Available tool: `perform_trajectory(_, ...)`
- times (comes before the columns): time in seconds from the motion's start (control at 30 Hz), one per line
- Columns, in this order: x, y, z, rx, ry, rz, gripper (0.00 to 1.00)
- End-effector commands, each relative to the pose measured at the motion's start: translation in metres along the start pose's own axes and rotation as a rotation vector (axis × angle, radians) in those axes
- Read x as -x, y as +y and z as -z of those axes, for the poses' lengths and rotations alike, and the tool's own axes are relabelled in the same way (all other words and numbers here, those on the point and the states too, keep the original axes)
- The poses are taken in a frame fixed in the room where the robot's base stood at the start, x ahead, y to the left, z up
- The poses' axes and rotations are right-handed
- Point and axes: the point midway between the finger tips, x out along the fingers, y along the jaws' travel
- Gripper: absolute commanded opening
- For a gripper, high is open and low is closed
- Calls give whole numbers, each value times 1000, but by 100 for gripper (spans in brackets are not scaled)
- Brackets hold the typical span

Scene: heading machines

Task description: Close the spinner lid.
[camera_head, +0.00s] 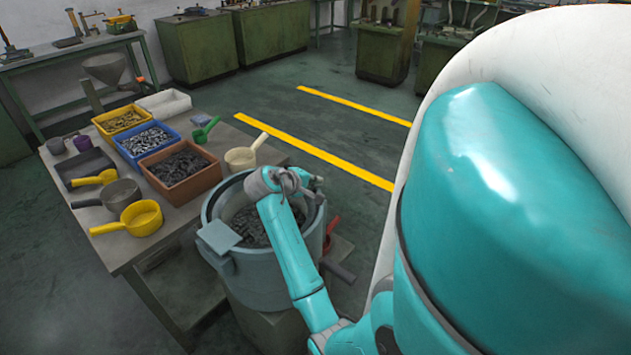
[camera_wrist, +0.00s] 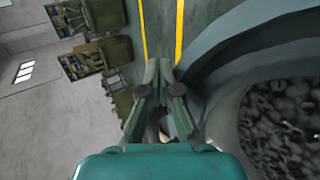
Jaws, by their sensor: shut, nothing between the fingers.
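The spinner (camera_head: 262,275) is a round grey-blue tub beside the table, open at the top. Dark metal parts (camera_head: 248,226) lie inside it and also show at the right of the wrist view (camera_wrist: 285,130). A flat grey plate (camera_head: 218,237) sits at its near-left rim; I cannot tell whether it belongs to the lid. I cannot clearly make out a separate lid. My gripper (camera_head: 316,183) is shut and empty near the far-right rim. In the wrist view my gripper (camera_wrist: 165,72) points beside the curved grey-blue wall (camera_wrist: 245,55); contact cannot be told.
The table (camera_head: 185,215) on the left holds yellow (camera_head: 119,121), blue (camera_head: 146,147) and brown (camera_head: 180,182) bins and several scoops. A cream scoop (camera_head: 241,158) lies just behind the spinner. A red-handled scoop (camera_head: 331,227) is at its right. Floor beyond, with yellow lines, is clear.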

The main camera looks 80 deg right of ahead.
Motion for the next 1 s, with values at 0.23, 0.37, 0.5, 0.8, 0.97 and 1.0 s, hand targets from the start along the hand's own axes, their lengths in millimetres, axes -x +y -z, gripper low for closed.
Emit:
perform_trajectory(0.23,26,-1,1,2,3,1,0)
perform_trajectory(0.37,52,0,1,1,5,-1,0)
perform_trajectory(0.5,80,0,1,0,5,-1,0)
perform_trajectory(0.8,116,0,0,-1,2,0,0)
perform_trajectory(0.97,120,0,0,0,0,0,0)
perform_trajectory(1.0,120,0,0,0,0,0,0)
